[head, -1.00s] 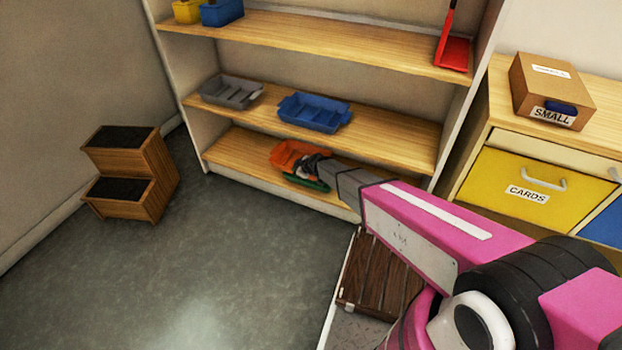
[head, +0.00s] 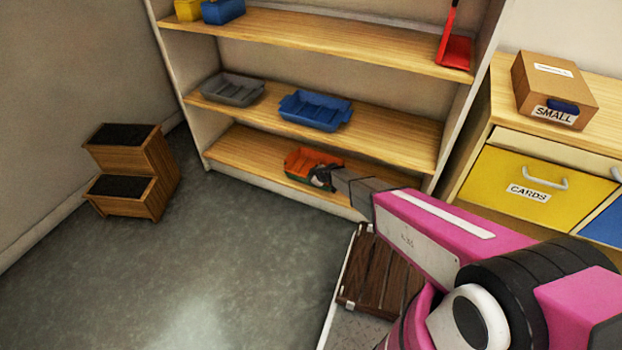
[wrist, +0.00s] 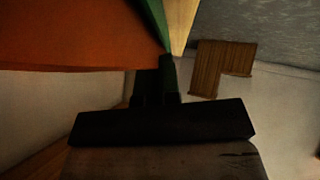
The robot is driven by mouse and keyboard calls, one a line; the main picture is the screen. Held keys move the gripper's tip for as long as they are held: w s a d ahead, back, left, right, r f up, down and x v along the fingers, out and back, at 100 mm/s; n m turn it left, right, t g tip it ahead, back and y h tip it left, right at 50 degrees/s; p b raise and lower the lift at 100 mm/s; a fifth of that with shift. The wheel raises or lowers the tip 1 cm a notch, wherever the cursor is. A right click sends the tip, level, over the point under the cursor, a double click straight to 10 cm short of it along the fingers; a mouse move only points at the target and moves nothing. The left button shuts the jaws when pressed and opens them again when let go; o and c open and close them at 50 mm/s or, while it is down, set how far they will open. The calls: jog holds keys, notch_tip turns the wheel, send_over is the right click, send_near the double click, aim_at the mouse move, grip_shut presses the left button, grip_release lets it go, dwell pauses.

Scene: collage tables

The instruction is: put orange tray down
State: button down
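The orange tray (head: 305,155) is at the bottom shelf, toward its middle. It fills the upper left of the wrist view (wrist: 70,40). My gripper (head: 323,178) is at the tray's near right side. In the wrist view its dark fingers (wrist: 165,80) are close together at the tray's edge and look shut on it. A green edge (wrist: 153,20) runs beside the orange in the wrist view. In the head view only a little green shows below the tray. I cannot tell whether the tray touches the shelf or the green thing.
The bottom shelf (head: 240,152) has bare wood left of the tray. The middle shelf above holds a grey tray (head: 233,90) and a blue tray (head: 316,110). A wooden step stool (head: 128,168) stands on the floor at left. A cabinet (head: 530,178) stands at right.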

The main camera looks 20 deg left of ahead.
jog(key=c, duration=1.3)
grip_release()
jog(key=shift+c, duration=0.2)
jog(key=v, duration=1.2)
jog(key=shift+s, duration=0.1)
